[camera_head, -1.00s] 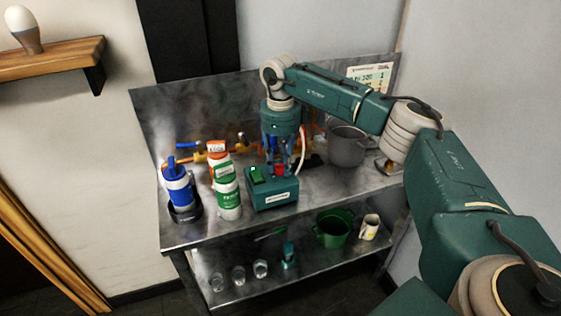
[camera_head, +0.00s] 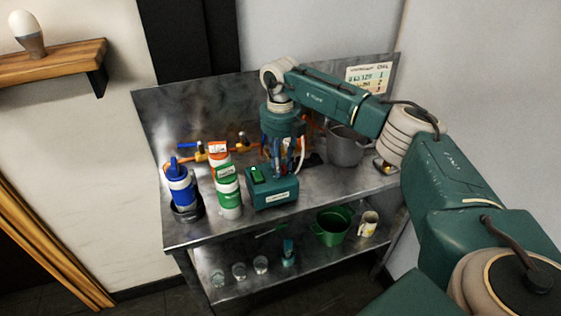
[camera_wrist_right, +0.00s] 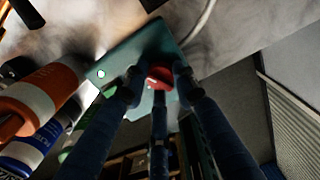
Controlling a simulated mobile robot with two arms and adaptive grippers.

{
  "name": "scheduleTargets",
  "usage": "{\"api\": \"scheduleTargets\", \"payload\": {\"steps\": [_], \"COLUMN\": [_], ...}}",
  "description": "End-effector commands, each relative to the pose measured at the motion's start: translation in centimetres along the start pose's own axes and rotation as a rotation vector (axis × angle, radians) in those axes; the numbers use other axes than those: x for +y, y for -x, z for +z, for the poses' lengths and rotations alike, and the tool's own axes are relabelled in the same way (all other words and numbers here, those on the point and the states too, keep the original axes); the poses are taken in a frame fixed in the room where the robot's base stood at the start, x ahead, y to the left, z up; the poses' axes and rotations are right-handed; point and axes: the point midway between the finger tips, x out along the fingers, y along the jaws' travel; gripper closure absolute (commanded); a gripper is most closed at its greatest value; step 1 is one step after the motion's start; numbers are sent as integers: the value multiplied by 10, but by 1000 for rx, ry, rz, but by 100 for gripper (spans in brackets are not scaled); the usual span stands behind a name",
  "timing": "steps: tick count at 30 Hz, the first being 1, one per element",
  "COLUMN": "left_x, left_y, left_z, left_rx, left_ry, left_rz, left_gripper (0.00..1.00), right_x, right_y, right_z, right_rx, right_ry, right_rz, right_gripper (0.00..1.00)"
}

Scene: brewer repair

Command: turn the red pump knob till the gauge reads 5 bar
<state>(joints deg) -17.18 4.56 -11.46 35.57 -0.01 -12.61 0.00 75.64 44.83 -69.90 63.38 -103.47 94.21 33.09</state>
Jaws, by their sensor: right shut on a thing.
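The pump is a teal box (camera_head: 272,198) with a green part on top, on the steel bench; it also shows in the wrist view (camera_wrist_right: 140,48). Its red knob (camera_wrist_right: 160,77) shows in the wrist view between the fingertips of my right gripper (camera_wrist_right: 158,84). My left gripper is not in view.
Green-white (camera_head: 228,192), orange-white (camera_head: 217,157) and blue (camera_head: 179,187) bottles stand close left of the pump. A grey pot (camera_head: 346,148) stands right. Orange pipes (camera_head: 242,153) run behind. The lower shelf holds glasses, a green pot (camera_head: 331,227) and a mug (camera_head: 369,223).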

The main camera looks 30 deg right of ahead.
Motion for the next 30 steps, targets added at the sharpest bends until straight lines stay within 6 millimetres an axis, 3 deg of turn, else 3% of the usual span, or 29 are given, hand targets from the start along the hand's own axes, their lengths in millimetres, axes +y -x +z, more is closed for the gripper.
{"api": "scheduleTargets", "payload": {"steps": [30], "left_x": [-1], "left_y": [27], "left_z": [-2], "left_rx": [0], "left_ry": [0], "left_rz": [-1], "left_gripper": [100], "right_x": [0], "right_y": [4], "right_z": [2], "right_rx": [-6], "right_ry": [-967], "right_rz": [6], "right_gripper": [99]}}
